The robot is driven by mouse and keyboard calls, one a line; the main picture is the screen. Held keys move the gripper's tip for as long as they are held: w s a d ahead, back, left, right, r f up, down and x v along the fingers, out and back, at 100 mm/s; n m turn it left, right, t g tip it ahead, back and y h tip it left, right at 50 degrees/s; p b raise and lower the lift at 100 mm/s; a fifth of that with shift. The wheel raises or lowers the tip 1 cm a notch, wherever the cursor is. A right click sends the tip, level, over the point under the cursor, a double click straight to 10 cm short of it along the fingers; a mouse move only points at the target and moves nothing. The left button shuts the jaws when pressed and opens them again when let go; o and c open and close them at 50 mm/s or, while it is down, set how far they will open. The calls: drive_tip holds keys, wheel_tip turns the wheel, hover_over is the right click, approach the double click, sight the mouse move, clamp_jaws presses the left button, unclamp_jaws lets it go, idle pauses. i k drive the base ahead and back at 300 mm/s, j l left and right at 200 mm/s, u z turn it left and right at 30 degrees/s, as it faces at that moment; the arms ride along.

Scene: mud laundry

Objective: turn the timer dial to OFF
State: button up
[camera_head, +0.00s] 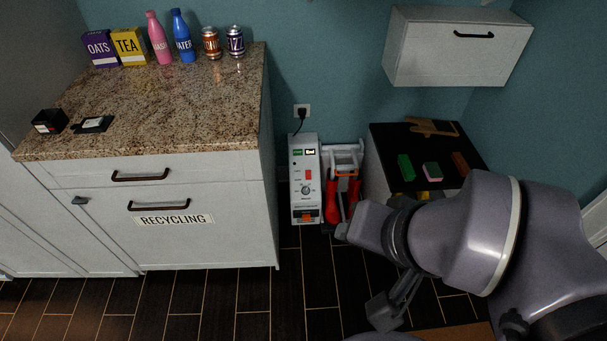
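The timer dial (306,190) is a small round knob on the front of a white upright box (304,212). The box stands against the back wall, right of the counter. The dial's markings are too small to read. A red switch (309,174) and small green and black labels sit above the dial. An orange part shows at the box's bottom. My gripper (359,273) is in front and to the right of the box, apart from the dial. Its fingers look spread, with nothing visible between them; my arm hides part of it.
A black plug sits in the wall outlet (302,111). The granite counter (180,110) is at left, and a low black-topped cabinet (390,145) at right. Dark tiled floor (305,275) is open in front.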

sight(305, 191)
drive_tip(key=i+l, duration=0.1)
drive_tip(key=i, duration=0.55)
drive_tip(key=i+l, duration=0.1)
drive_tip(key=i, duration=0.55)
drive_tip(key=i+l, duration=0.1)
drive_tip(key=i, duration=0.55)
drive_tip(key=j+u, duration=0.05)
